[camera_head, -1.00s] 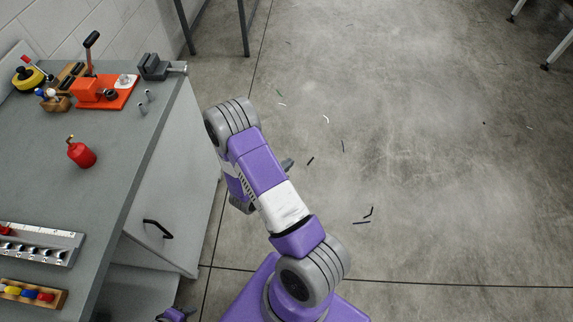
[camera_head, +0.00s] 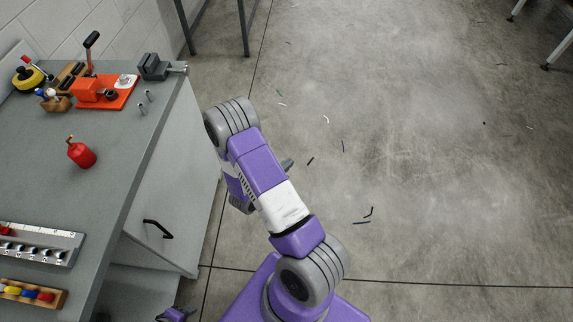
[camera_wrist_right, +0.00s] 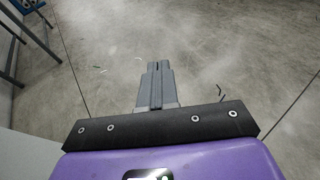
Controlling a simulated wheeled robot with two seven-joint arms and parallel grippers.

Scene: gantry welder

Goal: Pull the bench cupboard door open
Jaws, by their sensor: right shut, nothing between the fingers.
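The bench cupboard door (camera_head: 178,190) is a pale grey panel on the bench front in the head view. It looks closed, flush below the worktop. Its black bar handle (camera_head: 158,229) is near the door's near edge. My right gripper (camera_head: 288,164) is mostly hidden behind my purple arm, to the right of the door and apart from it. In the right wrist view its grey fingers (camera_wrist_right: 158,68) are together and empty, over floor. The door handle does not show there. My left gripper's fingers are not seen.
The grey worktop (camera_head: 120,135) carries a red oil can (camera_head: 82,155), an orange device (camera_head: 100,93), a vise (camera_head: 155,67), a socket tray (camera_head: 40,246) and a wooden rack (camera_head: 32,294). Concrete floor (camera_head: 430,180) with small scraps lies open to the right. Dark table legs (camera_head: 244,28) stand behind.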

